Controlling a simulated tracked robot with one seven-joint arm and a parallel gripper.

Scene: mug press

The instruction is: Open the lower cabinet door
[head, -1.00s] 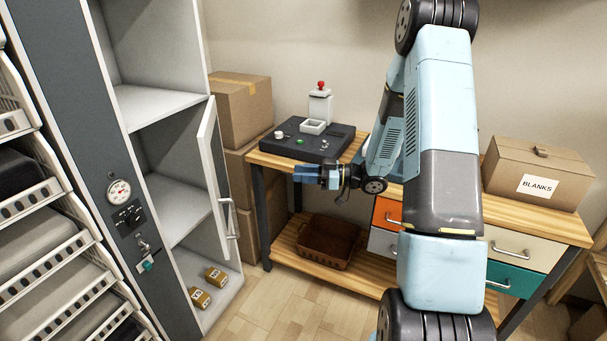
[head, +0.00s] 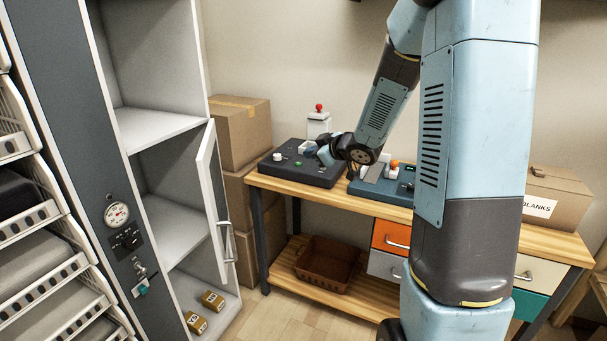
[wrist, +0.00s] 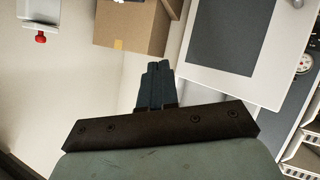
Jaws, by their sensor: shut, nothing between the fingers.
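The lower cabinet door (head: 208,175) is a narrow white panel seen nearly edge-on in the head view. It stands open, swung out from the tall cabinet, with a metal bar handle (head: 228,241) low on its outer side. My gripper (head: 308,148) is to the right of the door and apart from it, over the dark press unit on the bench. In the wrist view my gripper's dark blue fingers (wrist: 155,85) are together and empty. A white-edged panel with a grey face (wrist: 226,38), apparently the door, lies beyond them.
Small boxes (head: 213,300) lie on the cabinet floor. Cardboard boxes (head: 240,132) are stacked between cabinet and bench. The press unit (head: 290,165) and a teal unit (head: 366,188) stand on the wooden bench (head: 275,187). A rack of trays (head: 38,265) is at the left.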

